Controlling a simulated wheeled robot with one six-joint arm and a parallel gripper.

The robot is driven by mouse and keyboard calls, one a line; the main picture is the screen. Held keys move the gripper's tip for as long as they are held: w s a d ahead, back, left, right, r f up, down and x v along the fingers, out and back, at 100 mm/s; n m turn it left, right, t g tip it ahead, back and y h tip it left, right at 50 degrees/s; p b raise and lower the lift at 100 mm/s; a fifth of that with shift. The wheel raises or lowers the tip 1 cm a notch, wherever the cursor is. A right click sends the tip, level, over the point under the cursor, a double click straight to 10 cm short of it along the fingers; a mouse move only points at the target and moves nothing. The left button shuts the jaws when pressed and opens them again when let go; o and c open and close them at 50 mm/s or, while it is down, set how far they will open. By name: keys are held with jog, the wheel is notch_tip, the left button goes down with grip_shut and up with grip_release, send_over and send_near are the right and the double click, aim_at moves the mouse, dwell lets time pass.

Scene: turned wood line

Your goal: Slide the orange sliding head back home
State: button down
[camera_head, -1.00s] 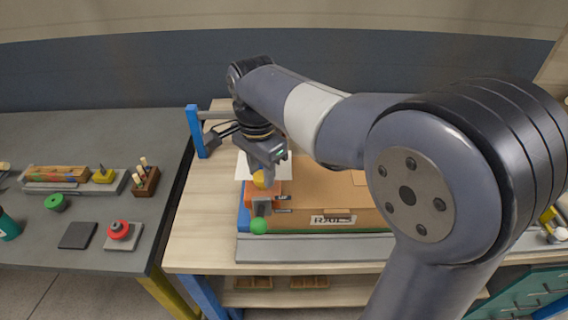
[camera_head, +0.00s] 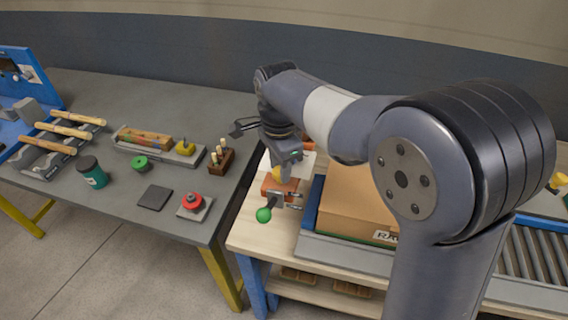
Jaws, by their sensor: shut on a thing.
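The orange sliding head (camera_head: 271,188) is an orange block with a yellow part on top and a green ball (camera_head: 263,215) at its front. It is near the left end of the wooden bench (camera_head: 250,232), left of the cardboard box (camera_head: 352,205). My gripper (camera_head: 284,172) points down at the yellow part and is shut on the head. The fingertips are small and partly hidden, so the exact contact is unclear. What lies under the head is also unclear.
The box stands behind a grey rail with a blue end (camera_head: 308,207). A roller conveyor (camera_head: 520,258) is at the right. The grey table (camera_head: 110,190) at the left holds a red button (camera_head: 192,198), a dark cup (camera_head: 92,172) and several wooden handles (camera_head: 65,128).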

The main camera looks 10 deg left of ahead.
jog(key=shift+a+r, duration=0.1)
jog(key=shift+a, duration=0.05)
jog(key=c, duration=1)
grip_release()
notch_tip(320, 180, up, 11)
jog(key=shift+b, duration=0.35)
jog(key=shift+f, duration=0.2)
